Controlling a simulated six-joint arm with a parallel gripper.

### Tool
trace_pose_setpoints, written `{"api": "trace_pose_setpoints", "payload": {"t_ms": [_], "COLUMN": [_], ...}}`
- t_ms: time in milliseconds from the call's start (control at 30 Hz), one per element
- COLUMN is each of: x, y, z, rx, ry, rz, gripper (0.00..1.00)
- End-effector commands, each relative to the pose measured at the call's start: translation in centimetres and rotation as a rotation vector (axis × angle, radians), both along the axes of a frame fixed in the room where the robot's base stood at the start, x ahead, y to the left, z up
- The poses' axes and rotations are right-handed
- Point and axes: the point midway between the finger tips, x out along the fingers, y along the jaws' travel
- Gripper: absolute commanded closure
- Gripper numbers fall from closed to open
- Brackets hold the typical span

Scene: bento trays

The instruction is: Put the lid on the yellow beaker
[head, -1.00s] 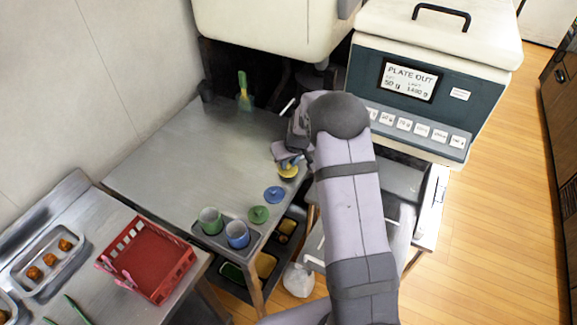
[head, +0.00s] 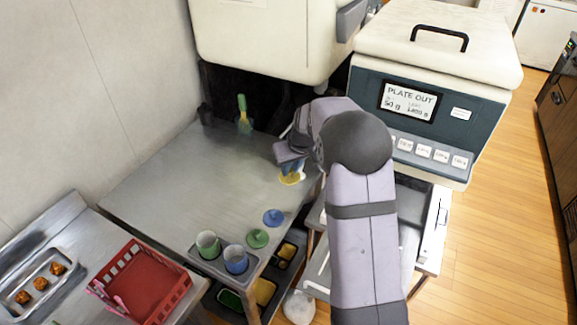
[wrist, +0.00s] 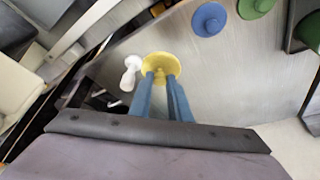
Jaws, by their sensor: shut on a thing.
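The yellow lid (head: 291,179) is a round disc below my gripper (head: 295,169) near the right side of the steel table. In the wrist view the lid (wrist: 172,63) lies at the tips of my gripper's blue fingers (wrist: 160,75), which are shut on its middle. I cannot tell how high the lid is above the table. I see no yellow beaker in any view; my arm covers part of the area to the right. A green beaker (head: 207,243) and a blue beaker (head: 235,259) stand upright in a grey holder at the table's front edge.
A blue lid (head: 273,217) and a green lid (head: 257,238) lie on the table before the beakers. A green-handled spatula (head: 243,115) stands at the back. A white object (wrist: 131,72) is beside the yellow lid in the wrist view. The table's left half is clear.

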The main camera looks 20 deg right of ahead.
Motion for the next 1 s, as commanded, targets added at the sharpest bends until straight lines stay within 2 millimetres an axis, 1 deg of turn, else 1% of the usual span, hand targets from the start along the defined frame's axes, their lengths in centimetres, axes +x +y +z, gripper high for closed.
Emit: {"api": "trace_pose_setpoints", "payload": {"t_ms": [300,567,867,1000], "x": [-2.9,-5.5,-8.9,-11.1], "y": [-2.1,-3.5,-4.9,-7.2], "z": [-1.6,-2.9,-4.2,-4.2], "rx": [0.003,0.003,0.004,0.004], "ry": [0.001,0.0,0.001,0.0], "rz": [0.137,0.274,0.454,0.551], "gripper": [1.0,1.0,1.0,1.0]}}
